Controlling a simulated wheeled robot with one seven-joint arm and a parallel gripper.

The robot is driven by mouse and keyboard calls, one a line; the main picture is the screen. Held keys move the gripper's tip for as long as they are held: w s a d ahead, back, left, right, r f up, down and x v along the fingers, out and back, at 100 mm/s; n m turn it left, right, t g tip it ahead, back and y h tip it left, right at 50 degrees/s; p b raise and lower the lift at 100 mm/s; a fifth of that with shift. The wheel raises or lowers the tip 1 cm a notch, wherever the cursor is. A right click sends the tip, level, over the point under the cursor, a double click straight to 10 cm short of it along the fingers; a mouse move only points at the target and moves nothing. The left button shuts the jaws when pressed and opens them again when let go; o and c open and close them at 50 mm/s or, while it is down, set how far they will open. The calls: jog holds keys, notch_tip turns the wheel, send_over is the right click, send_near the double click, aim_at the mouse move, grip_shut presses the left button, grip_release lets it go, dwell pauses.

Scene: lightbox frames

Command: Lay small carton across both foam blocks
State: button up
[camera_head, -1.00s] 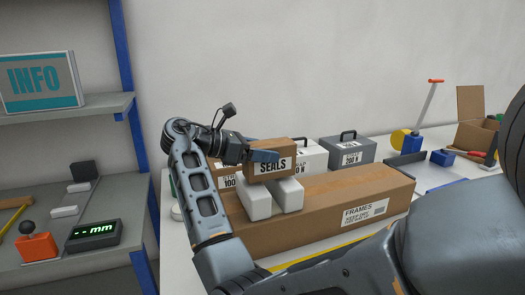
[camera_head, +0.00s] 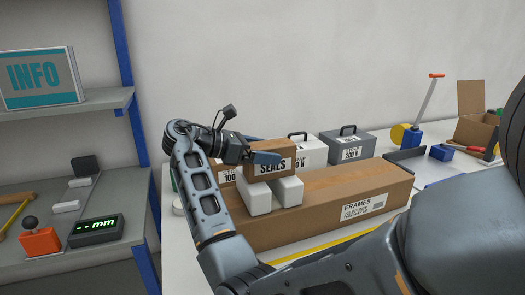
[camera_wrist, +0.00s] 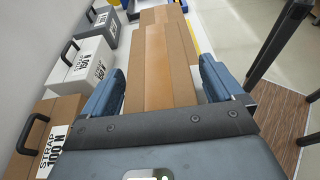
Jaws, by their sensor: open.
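The small brown carton (camera_head: 272,166) labelled SEALS lies across the two white foam blocks, the left block (camera_head: 257,199) and the right block (camera_head: 289,191). It looks level and appears to touch both tops. My gripper (camera_head: 266,148) is open, with one finger in front of the carton and one behind it. In the wrist view, my open gripper (camera_wrist: 162,70) has a finger on each side of the brown carton (camera_wrist: 160,100), with a gap visible on the right side. The foam blocks are hidden there.
The blocks stand on a long brown FRAMES box (camera_head: 330,205). Behind it are a white weight case (camera_head: 311,151), a grey case (camera_head: 347,146) and a brown STRAP case (camera_wrist: 45,140). An open carton (camera_head: 475,130) stands far right. A shelf (camera_head: 60,120) is at left.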

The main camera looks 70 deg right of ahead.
jog(key=shift+r+b, duration=0.3)
jog(key=shift+b, duration=0.3)
jog(key=b+v, duration=0.1)
jog(key=v, duration=1.1)
jog(key=shift+r, duration=0.3)
jog(key=shift+a, duration=0.1)
